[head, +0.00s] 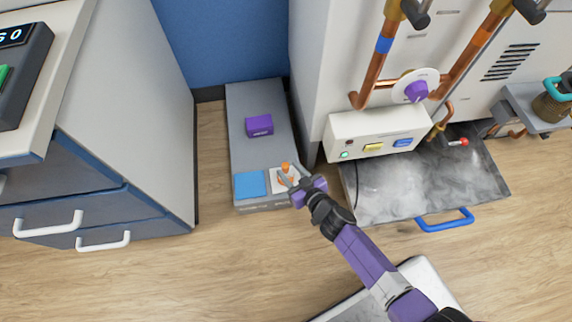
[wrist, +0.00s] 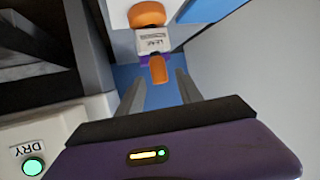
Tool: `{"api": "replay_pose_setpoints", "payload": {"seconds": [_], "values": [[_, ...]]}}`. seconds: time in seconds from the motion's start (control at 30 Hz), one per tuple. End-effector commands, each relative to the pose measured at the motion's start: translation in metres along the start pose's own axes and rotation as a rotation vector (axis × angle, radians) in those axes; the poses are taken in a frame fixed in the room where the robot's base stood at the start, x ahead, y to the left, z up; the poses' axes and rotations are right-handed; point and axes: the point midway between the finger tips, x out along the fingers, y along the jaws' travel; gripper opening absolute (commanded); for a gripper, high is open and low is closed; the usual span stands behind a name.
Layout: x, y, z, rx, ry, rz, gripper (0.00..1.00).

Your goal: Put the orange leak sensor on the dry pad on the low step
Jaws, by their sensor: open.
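The orange leak sensor (head: 286,171) stands on a white square (head: 275,188) at the near end of the low grey step (head: 266,158). A blue square (head: 250,184) lies just left of the white one. I cannot read which square is the dry pad. My gripper (head: 293,178) is at the sensor from the right, its fingers partly overlapping it in the head view. In the wrist view the sensor (wrist: 147,14) has a white LEAK label, and its orange tab lies toward the space between my open fingers (wrist: 160,80). Contact cannot be told.
A purple box (head: 259,125) sits farther back on the step. A grey cabinet with drawers (head: 95,190) stands left. Right are a control box (head: 375,133), copper pipes and a wet-looking tray (head: 415,185) with a blue handle. A green light labelled DRY (wrist: 33,166) shows in the wrist view.

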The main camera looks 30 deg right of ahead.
Motion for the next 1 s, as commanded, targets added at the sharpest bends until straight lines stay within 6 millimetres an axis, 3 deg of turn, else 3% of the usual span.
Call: {"api": "replay_pose_setpoints", "payload": {"seconds": [0.1, 0.3, 0.5, 0.83, 0.93, 1.0], "values": [[-0.03, 0.001, -0.002, 0.002, -0.003, 0.002, 0.43], [-0.066, 0.001, -0.002, 0.001, -0.003, 0.002, 0.43], [-0.084, 0.0, -0.001, 0.001, -0.001, 0.0, 0.43], [-0.09, 0.0, 0.0, 0.001, 0.0, 0.001, 0.43], [-0.106, 0.001, 0.0, -0.004, 0.003, 0.004, 0.43], [-0.129, 0.002, -0.002, -0.009, 0.009, 0.007, 0.43]]}}
